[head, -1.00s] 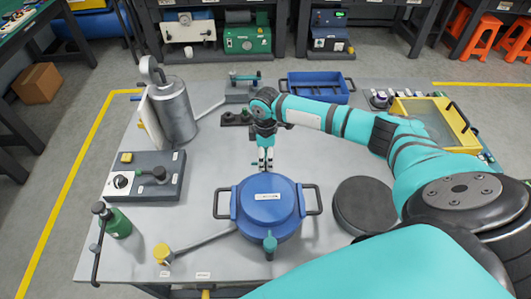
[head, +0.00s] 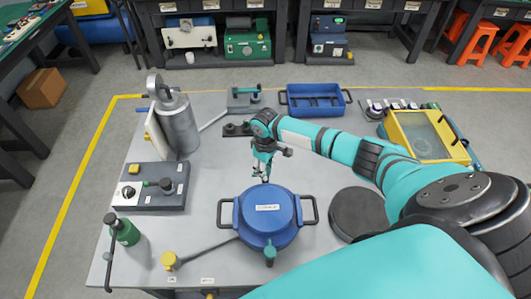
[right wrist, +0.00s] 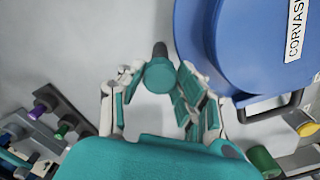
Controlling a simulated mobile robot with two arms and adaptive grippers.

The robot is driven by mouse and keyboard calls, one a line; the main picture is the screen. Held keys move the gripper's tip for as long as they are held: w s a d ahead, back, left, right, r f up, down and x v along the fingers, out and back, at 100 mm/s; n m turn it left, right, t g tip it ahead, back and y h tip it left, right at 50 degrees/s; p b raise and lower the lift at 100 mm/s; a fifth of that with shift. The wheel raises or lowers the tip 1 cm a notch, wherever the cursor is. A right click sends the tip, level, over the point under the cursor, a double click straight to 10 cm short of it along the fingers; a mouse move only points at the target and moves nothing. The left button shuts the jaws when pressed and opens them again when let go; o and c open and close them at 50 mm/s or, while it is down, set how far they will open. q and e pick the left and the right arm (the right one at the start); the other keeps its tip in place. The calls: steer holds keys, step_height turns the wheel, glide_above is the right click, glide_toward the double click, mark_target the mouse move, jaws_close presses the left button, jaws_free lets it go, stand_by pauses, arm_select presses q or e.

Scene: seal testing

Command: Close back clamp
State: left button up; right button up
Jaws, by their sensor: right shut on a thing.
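A blue round pot (head: 284,208) with two dark side handles stands on the grey table; its blue lid carries a white label. A teal front clamp (head: 270,252) shows at its near side. My right gripper (head: 265,177) is at the pot's back edge. In the right wrist view the teal knob of the back clamp (right wrist: 160,75), with a dark end, sits between the fingers of the right gripper (right wrist: 156,88), beside the blue pot (right wrist: 225,45). The gripper is shut on this clamp. In the head view the back clamp is largely hidden by the fingers. My left gripper is out of view.
A dark round disc (head: 358,213) lies right of the pot. A grey cylinder (head: 180,130) and a control box (head: 150,198) stand at left, with a green bottle (head: 122,230) nearer. A blue tray (head: 315,87) and yellow-framed box (head: 392,125) are at the back.

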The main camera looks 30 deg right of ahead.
steer(key=shift+c, duration=0.5)
steer(key=n, duration=0.3)
steer(key=n+b, duration=0.1)
steer(key=n, duration=0.9)
steer(key=shift+b, duration=0.4)
steer(key=n, duration=0.3)
steer(key=o, duration=1)
steer(key=shift+r, duration=0.1)
steer(key=shift+o, duration=0.2)
